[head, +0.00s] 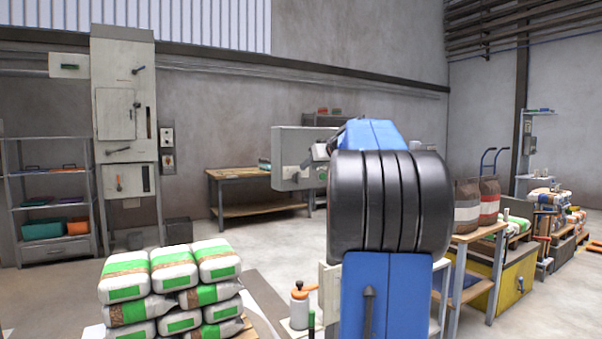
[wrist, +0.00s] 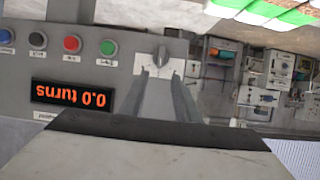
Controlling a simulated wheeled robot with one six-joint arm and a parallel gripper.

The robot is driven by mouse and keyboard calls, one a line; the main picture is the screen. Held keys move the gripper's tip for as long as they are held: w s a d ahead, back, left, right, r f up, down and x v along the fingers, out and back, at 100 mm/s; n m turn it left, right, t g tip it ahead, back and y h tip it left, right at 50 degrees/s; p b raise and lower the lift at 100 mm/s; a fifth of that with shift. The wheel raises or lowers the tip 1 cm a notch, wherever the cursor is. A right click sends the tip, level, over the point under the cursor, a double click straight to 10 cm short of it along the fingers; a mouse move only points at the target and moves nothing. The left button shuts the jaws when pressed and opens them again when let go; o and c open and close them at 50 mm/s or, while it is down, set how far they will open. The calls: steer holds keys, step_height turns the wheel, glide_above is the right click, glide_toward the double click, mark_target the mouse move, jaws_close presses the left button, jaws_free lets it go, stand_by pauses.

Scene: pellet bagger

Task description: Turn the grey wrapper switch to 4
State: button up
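The grey switch knob (wrist: 161,58) sits on a light grey control panel (wrist: 120,75) in the wrist view, which shows the panel upside down. My gripper (wrist: 161,74) is open, one finger on each side, with the knob in line with the gap just beyond the fingertips. I cannot tell whether the fingers touch it. The markings around the knob are too small to read. An orange display (wrist: 71,95) on the panel reads "0.0 turns". In the head view my blue and black arm hides most of the gripper.
Blue (wrist: 6,37), black (wrist: 38,40), red (wrist: 72,43) and green (wrist: 107,47) buttons line the panel beside the knob. In the head view, stacked pellet bags (head: 170,275) stand at front left. A workbench (head: 255,174) stands at the back wall; floor in front is clear.

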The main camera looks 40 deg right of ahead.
mark_target(298, 177)
steer(key=x, duration=0.8)
steer(key=shift+f, duration=0.1)
jaws_close()
